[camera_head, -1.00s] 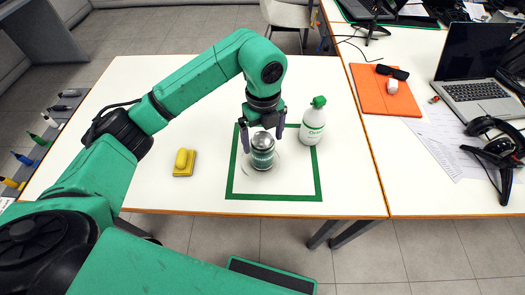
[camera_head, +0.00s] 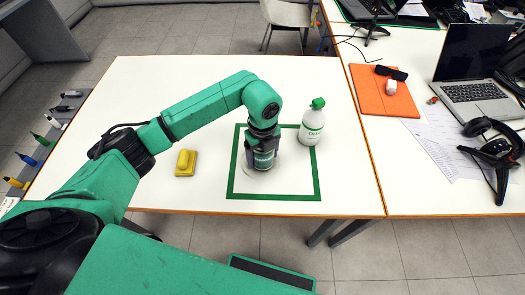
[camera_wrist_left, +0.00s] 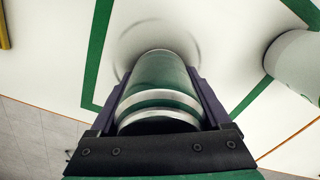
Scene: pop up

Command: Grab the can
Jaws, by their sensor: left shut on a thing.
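The can (camera_head: 263,160) is green and silver and stands upright inside the green square outline on the white table. My left gripper (camera_head: 262,150) has come down over it from above, with a finger on either side. In the left wrist view the can (camera_wrist_left: 158,85) lies between the two dark fingers of the left gripper (camera_wrist_left: 158,95), which is shut on it. The can's top is partly hidden by the gripper in the head view. A faint ring mark shows on the table by the can's base. My right gripper is not in view.
A white bottle with a green cap (camera_head: 312,125) stands close to the right of the can, at the green outline (camera_head: 290,196). A yellow sponge-like block (camera_head: 186,162) lies to the left. An orange folder (camera_head: 386,94) and a laptop (camera_head: 474,75) are on the right-hand table.

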